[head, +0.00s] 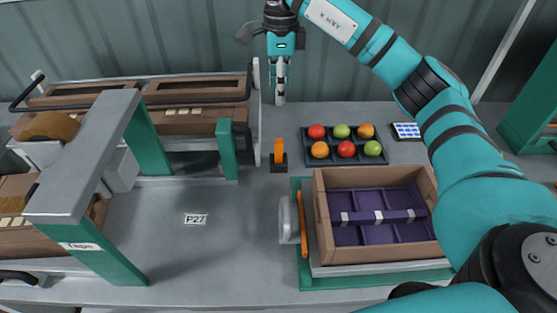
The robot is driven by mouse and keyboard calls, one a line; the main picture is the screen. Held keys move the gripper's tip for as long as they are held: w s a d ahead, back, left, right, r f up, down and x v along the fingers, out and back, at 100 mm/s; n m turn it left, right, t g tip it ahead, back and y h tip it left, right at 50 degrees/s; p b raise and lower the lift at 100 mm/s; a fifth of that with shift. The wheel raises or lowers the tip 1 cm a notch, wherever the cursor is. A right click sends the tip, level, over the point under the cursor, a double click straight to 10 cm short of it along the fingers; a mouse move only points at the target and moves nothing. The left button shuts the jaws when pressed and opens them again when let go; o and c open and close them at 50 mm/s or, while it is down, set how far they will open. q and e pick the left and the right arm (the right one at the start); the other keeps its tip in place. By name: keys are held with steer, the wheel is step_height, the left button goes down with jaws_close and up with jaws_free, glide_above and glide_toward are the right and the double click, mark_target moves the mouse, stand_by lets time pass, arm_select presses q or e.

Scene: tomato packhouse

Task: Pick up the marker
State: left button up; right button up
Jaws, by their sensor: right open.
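An orange upright piece, most likely the marker (279,150), stands in a small black holder (279,167) on the grey bench, left of the dark fruit tray. My right gripper (280,97) hangs at the top middle, near the back wall, with its fingers pointing down. It is open and empty, and it is apart from the orange piece, which shows below it in the picture. A second thin orange stick (302,224) lies along the left side of the cardboard box. My left gripper is not in view.
A dark tray (306,151) holds several red, green and orange fruits. Crates and a green-legged frame (90,155) fill the left. Bench around label P27 is clear.

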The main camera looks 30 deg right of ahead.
mark_target(279, 141)
step_height(279, 141, down, 13)
steer(key=shift+r+p, duration=0.1)
steer(key=shift+p, duration=0.75)
steer(key=shift+a+f+p, duration=0.2)
steer(key=shift+f+p, duration=0.65)
steer(key=shift+f, duration=1.85)
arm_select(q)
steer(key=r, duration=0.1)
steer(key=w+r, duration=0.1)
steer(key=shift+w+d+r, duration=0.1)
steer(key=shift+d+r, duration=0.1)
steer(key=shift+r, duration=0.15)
arm_select(e)
steer(key=shift+c, duration=0.4)
jaws_close()
